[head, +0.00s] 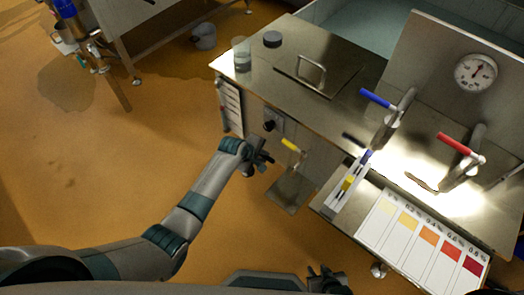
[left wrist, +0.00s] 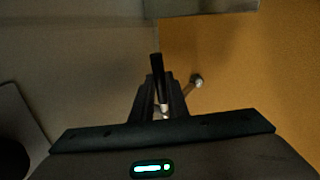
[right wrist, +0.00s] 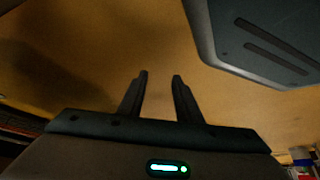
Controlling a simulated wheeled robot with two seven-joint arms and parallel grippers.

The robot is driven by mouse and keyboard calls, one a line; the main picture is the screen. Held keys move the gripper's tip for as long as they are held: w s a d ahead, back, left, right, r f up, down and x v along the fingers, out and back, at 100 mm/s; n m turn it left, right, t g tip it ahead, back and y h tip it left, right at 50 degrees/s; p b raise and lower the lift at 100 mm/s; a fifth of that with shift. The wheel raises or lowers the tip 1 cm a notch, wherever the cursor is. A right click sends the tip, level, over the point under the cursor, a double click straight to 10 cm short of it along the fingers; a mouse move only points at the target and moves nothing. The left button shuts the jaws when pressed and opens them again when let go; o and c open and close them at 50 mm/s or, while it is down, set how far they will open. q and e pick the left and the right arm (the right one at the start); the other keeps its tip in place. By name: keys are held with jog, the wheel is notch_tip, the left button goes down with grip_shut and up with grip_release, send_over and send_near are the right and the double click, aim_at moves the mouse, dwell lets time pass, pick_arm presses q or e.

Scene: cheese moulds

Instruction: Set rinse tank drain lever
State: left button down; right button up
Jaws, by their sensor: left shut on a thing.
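My left gripper (head: 263,160) is low at the front of the steel rinse tank cabinet (head: 300,95). In the left wrist view its fingers (left wrist: 160,100) are closed around a dark rod-like handle (left wrist: 156,66) with a pale metal end, which looks like the drain lever. In the head view the gripper hides most of this lever, so its angle cannot be told there. A yellow-handled valve (head: 290,145) is just right of the gripper. My right gripper (head: 325,280) is at the bottom of the head view; in the right wrist view its fingers (right wrist: 160,85) are apart and empty.
Blue (head: 376,98) and red (head: 455,145) tap handles stand on the steel top. A black knob (head: 269,125) is on the cabinet front above the gripper. A colour chart (head: 400,235) lies at the right. The orange floor (head: 120,160) at left is mostly clear.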

pick_arm(q)
jog(key=shift+s+d+f+t+y+p, duration=0.2)
jog(key=shift+t+y+p, duration=0.2)
jog(key=shift+p, duration=0.15)
jog(key=shift+f+m+t+y, duration=0.3)
jog(key=shift+f+m+y, duration=0.1)
jog(key=shift+f+y, duration=0.15)
pick_arm(e)
jog(key=shift+w+a+r+t+y, duration=0.3)
jog(key=shift+w+a+r+t, duration=0.45)
jog(key=shift+a+r, duration=0.2)
pick_arm(q)
jog(key=shift+a, duration=0.1)
pick_arm(e)
jog(key=shift+s, duration=0.1)
pick_arm(q)
jog(key=c, duration=1.7)
grip_release()
jog(key=shift+f, duration=0.1)
jog(key=shift+c, duration=0.2)
